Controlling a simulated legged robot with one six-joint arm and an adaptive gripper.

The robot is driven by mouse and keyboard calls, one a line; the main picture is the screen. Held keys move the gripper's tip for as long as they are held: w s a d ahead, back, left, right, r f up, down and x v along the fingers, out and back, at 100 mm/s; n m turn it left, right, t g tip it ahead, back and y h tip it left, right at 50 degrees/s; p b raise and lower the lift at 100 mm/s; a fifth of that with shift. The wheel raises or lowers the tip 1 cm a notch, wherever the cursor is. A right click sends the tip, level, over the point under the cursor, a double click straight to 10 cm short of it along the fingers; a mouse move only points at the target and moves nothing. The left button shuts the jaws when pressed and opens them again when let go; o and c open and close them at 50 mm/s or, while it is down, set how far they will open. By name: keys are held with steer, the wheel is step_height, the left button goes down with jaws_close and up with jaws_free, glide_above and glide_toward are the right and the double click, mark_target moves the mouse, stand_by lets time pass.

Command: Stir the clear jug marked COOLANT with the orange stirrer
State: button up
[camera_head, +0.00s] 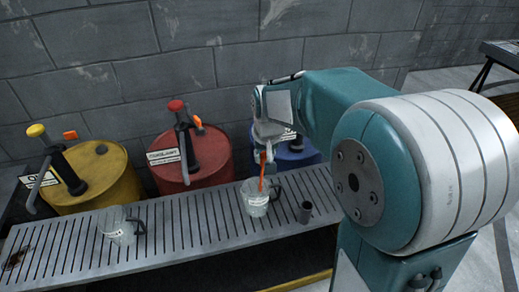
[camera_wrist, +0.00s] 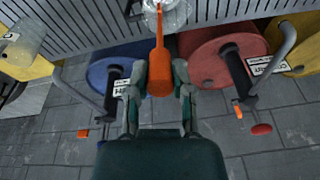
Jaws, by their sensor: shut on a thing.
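The orange stirrer (camera_head: 262,172) stands nearly upright with its lower end in a clear jug (camera_head: 257,204) on the slatted bench. The jug has a white label too small to read surely and a dark handle. My gripper (camera_head: 266,150) is above this jug. In the wrist view my gripper (camera_wrist: 160,84) is shut on the stirrer's wide handle (camera_wrist: 160,66), and its shaft runs into the jug (camera_wrist: 178,14). The stirrer's tip cannot be made out. A second clear jug (camera_head: 118,232) with a label and dark handle stands at the left of the bench.
Yellow (camera_head: 95,176), red (camera_head: 203,160) and blue (camera_head: 292,150) drums with pumps stand behind the slatted bench (camera_head: 190,228). My arm partly hides the blue one. The bench between the jugs is clear.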

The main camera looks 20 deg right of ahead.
steer(key=shift+w+f, duration=0.15)
steer(key=shift+f, duration=0.5)
steer(key=shift+x, duration=2.3)
steer(key=x, duration=0.6)
steer(key=shift+a+f, duration=0.4)
